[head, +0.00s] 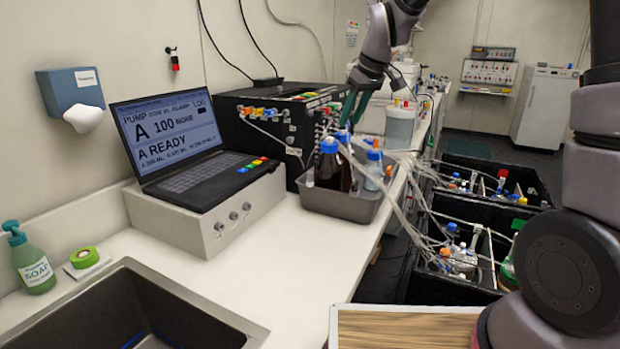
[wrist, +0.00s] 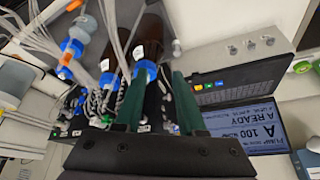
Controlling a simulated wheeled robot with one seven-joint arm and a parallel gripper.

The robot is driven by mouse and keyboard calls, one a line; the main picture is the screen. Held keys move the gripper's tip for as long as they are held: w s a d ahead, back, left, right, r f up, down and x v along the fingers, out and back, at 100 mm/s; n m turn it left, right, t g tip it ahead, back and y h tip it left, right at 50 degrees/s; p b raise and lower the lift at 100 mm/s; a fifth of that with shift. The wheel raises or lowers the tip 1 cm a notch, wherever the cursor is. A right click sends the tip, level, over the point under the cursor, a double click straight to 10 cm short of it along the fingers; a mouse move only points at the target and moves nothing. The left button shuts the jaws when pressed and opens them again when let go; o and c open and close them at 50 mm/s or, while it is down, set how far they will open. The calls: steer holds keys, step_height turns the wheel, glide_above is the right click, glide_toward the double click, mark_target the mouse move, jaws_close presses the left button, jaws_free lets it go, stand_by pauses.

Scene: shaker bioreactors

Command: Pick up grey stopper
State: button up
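My gripper (head: 368,100) hangs above the back of the grey metal tray (head: 340,205) by the black pump unit. Its two green fingers are apart in the wrist view (wrist: 159,82), with nothing clearly held between them. A blue-capped brown bottle (head: 332,172) stands in the tray, below the gripper; its blue cap (wrist: 145,71) shows close to the fingers in the wrist view. I cannot clearly make out a grey stopper. A small greyish piece (wrist: 177,48) beside the brown bottles in the wrist view may be it, but it is too small to tell.
The black pump unit (head: 270,128) and laptop (head: 185,140) stand left of the tray. Clear tubes run from the tray to black bins (head: 440,285) on the right. A blue-capped clear bottle (head: 374,170) stands in the tray.

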steer(key=w+a+f+n+g, duration=0.1)
steer(key=w+a+f+n, duration=0.2)
steer(key=a+f, duration=0.4)
glide_above(310, 172)
steer(key=s+d, duration=0.1)
steer(key=d, duration=0.1)
step_height(310, 172, down, 5)
steer(key=shift+x, duration=2.9)
steer(key=shift+s, duration=0.2)
jaws_close()
